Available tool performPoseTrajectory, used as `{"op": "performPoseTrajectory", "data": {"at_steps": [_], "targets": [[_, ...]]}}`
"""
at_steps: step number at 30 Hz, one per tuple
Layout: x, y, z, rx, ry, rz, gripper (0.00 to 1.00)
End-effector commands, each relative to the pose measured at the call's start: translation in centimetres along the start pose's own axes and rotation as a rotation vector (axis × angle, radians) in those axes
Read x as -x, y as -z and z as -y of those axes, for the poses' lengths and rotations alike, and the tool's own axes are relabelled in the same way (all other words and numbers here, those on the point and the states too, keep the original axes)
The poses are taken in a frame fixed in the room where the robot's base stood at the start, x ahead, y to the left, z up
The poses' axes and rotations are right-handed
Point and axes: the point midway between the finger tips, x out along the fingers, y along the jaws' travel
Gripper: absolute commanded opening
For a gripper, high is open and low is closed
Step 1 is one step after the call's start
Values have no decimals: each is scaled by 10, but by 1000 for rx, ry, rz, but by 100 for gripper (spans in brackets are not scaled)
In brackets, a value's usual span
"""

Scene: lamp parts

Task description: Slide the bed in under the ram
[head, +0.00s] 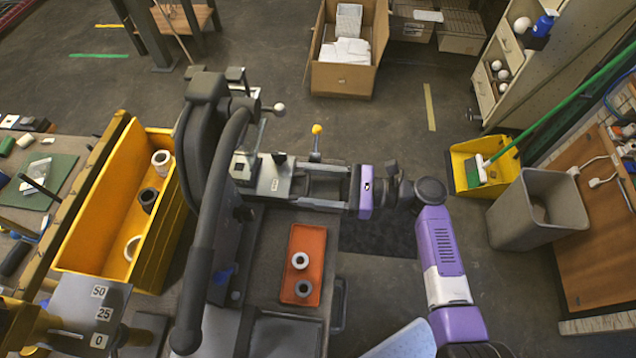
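The press stands left of centre, with a dark upright head (205,100) and a thick curved arm in front of it. The ram is not clearly visible; the head and arm hide that area. The bed (273,177), a grey metal plate, lies on a slide to the right of the press head. My purple-banded gripper (352,188) is at the right end of these bars, pointing left.
A yellow-knobbed lever (317,130) stands behind the slide. An orange tray (302,265) with two rings lies in front. A yellow bin (120,215) with rings is at left. A grey waste bin (540,210) and a yellow dustpan (482,165) stand at right.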

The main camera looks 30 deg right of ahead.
Motion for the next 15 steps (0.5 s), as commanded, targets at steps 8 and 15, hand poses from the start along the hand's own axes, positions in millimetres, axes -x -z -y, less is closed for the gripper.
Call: {"op": "performPoseTrajectory", "data": {"at_steps": [8,15], "targets": [[-3,0,-3,1,-10,1,75],[11,1,-1,1,-5,1,75]]}}
